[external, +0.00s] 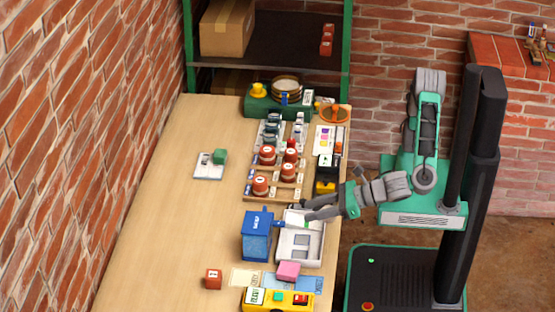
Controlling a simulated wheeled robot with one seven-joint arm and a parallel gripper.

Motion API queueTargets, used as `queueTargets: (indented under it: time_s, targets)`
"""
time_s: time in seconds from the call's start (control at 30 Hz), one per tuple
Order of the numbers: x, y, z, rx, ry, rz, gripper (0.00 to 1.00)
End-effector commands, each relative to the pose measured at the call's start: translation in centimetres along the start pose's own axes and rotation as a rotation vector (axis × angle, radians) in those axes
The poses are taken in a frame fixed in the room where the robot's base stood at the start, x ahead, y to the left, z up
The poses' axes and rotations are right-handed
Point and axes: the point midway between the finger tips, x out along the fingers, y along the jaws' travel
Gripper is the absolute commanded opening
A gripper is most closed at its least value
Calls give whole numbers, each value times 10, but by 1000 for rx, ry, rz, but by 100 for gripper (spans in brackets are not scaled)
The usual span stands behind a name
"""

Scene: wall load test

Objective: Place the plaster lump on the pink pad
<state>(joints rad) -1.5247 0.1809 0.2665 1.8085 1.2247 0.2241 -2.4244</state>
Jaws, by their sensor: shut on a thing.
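My gripper (309,215) reaches in from the right, low over a shallow white tray (313,255) with grey squares in it. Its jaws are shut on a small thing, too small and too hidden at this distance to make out. I cannot pick out the plaster lump for certain. A pink block-like pad (288,270) lies at the near edge of the white tray, toward the bottom of the picture from my gripper and apart from it.
A blue box (256,236) stands just left of the tray. A yellow device (278,300) and a red cube (213,279) are at the near end. Red-topped weights (260,186) fill a wooden rack beyond. The table's left side (160,230) is mostly clear.

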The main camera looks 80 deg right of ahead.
Motion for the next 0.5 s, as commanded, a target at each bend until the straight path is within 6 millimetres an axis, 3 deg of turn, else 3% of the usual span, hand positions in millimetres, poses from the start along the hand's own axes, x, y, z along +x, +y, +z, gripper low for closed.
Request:
queueTargets:
  time_s: [0.27, 0.37, 0.5]
  targets:
    - [4, -29, -5, 35, -3, -71, 0]
    - [16, -23, -9, 40, -4, -75, 0]
    - [50, 2, -14, 42, -4, -76, 0]
